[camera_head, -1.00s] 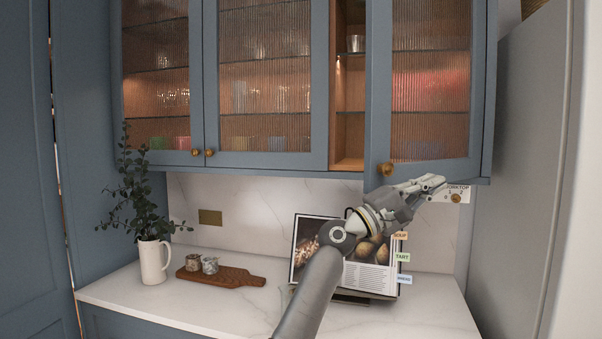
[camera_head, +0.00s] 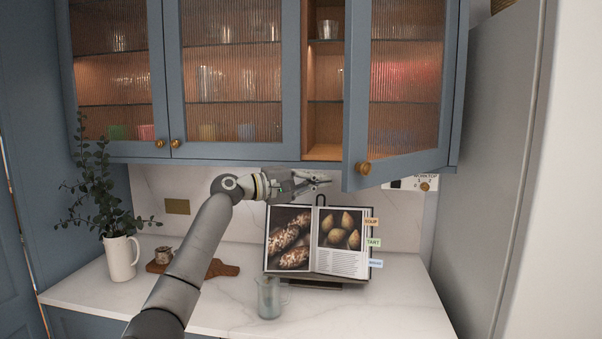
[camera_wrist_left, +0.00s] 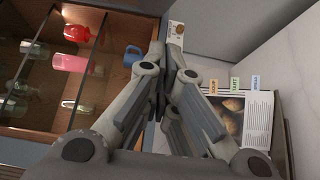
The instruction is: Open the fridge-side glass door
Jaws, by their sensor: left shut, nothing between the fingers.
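The fridge-side glass door (camera_head: 405,165) is the rightmost upper door, in a blue frame with ribbed glass. It stands partly open, its left edge swung out from the cabinet. Its round brass knob (camera_head: 362,168) is at the lower left corner. My left gripper (camera_head: 325,183) is shut and empty, below and left of the knob, apart from it, under the open cabinet. In the left wrist view the closed fingers (camera_wrist_left: 174,55) point past the open shelves, which hold a red vessel (camera_wrist_left: 77,33), a pink glass (camera_wrist_left: 70,63) and a blue mug (camera_wrist_left: 132,57).
An open cookbook (camera_head: 317,240) on a stand and a clear glass (camera_head: 269,298) are on the marble worktop (camera_head: 390,315). A white jug (camera_head: 121,258) with a plant and a wooden board (camera_head: 222,268) are at left. A tall grey panel (camera_head: 485,150) stands at right.

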